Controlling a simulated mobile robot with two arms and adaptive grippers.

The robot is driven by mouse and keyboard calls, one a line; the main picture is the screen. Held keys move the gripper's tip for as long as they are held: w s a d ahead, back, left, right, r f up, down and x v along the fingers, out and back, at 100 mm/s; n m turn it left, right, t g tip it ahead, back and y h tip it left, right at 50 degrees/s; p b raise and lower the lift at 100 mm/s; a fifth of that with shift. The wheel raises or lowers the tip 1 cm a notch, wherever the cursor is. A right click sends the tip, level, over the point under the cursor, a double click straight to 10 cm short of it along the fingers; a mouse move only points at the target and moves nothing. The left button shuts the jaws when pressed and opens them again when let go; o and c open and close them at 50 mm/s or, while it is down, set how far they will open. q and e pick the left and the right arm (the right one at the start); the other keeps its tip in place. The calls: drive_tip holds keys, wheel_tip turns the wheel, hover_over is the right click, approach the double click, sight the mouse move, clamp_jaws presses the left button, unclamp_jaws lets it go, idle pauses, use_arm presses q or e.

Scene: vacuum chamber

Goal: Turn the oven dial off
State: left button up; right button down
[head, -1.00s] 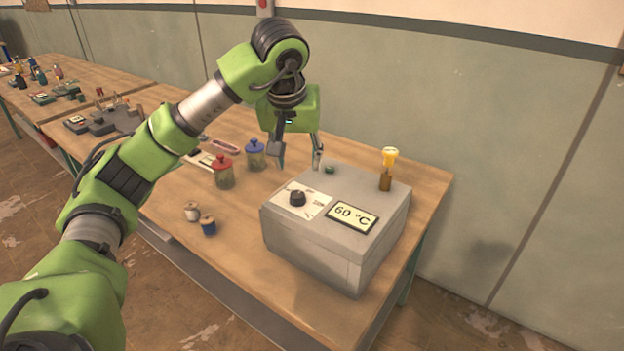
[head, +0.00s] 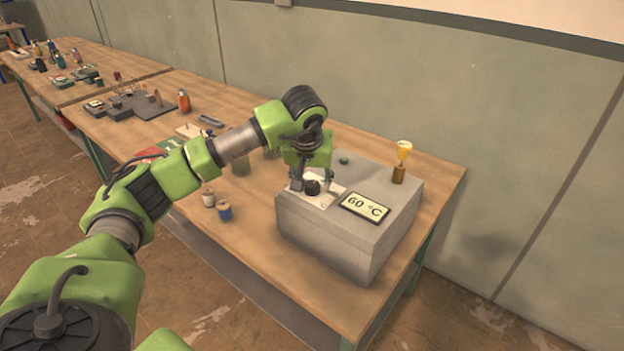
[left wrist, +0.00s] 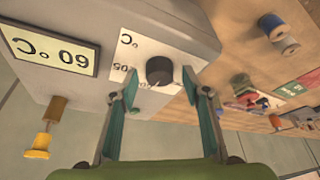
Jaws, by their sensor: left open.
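The oven (head: 335,236) is a grey box on the wooden table, with a display (head: 365,207) reading 60 °C on its top. The black dial (head: 312,187) sits on a white scale plate (head: 322,200) left of the display. My left gripper (head: 312,184) is open at the dial, its fingers pointing down. In the left wrist view the dial (left wrist: 159,70) shows just beyond and between the open fingertips of the left gripper (left wrist: 158,85). I cannot tell whether the fingers touch it. My right gripper is not in view.
A yellow-topped brown item (head: 400,165) stands at the oven's back right, and a small green knob (head: 344,160) is near its back edge. Two spools (head: 224,211) stand on the table left of the oven. The wall runs close behind.

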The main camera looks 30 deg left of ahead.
use_arm(q)
drive_tip(key=shift+c, duration=0.4)
drive_tip(key=c, duration=1)
drive_tip(key=shift+c, duration=0.2)
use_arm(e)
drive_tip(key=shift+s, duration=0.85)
